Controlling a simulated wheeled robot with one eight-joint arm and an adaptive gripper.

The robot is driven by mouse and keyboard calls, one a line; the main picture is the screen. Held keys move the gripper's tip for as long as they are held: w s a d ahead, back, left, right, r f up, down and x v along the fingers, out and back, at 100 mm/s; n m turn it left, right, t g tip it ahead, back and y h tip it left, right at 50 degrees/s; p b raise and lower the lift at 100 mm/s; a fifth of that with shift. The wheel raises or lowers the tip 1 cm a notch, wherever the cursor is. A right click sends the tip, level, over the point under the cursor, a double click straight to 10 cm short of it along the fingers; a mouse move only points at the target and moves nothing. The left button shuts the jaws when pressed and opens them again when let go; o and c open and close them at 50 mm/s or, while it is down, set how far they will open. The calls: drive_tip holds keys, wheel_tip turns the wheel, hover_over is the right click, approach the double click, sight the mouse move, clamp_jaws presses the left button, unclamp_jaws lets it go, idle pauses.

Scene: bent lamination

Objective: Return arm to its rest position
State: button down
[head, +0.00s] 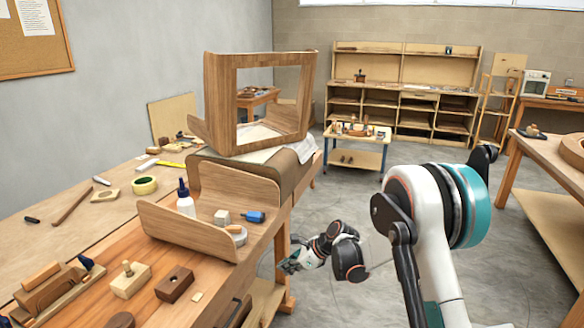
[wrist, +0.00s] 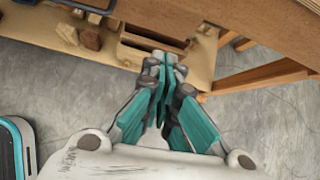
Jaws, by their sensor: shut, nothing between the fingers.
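My gripper (head: 291,264) hangs low over the floor in the head view, just right of the workbench's front legs. In the wrist view my gripper (wrist: 164,62) has its teal fingers together at the tips, shut with nothing between them. It points at the workbench's lower shelf (wrist: 200,75), below the wooden bench edge (wrist: 265,30). My arm reaches down from the right side of the head view.
The workbench (head: 90,235) at left carries a bent plywood piece (head: 190,228), a white bottle (head: 185,200), several tools and a wooden frame (head: 221,100) on a covered form. Another table (head: 540,200) stands at right.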

drive_tip(key=s+d+r+n+t+h, duration=0.1)
drive_tip(key=s+d+r+n, duration=0.3)
drive_tip(key=r, duration=0.3)
drive_tip(key=s+d+r+n+h, duration=0.2)
drive_tip(key=s+d+r+n, duration=0.15)
drive_tip(key=s+r, duration=0.35)
drive_tip(key=s+d+r+n+t+h, duration=0.1)
drive_tip(key=s+d+r+n, duration=0.1)
drive_tip(key=s+d+r, duration=0.45)
drive_tip(key=s+d+r+n+t+h, duration=0.1)
drive_tip(key=s+d+n, duration=0.3)
drive_tip(key=s, duration=0.6)
drive_tip(key=s+d+r+n+t+h, duration=0.1)
drive_tip(key=s+d+r+n+h, duration=0.1)
drive_tip(key=s+n, duration=0.5)
drive_tip(key=s+d+h, duration=0.1)
drive_tip(key=s+d, duration=0.1)
drive_tip(key=s, duration=0.2)
drive_tip(key=shift+s+d, duration=0.15)
drive_tip(key=shift+r+n, duration=0.1)
drive_tip(key=shift+n, duration=0.15)
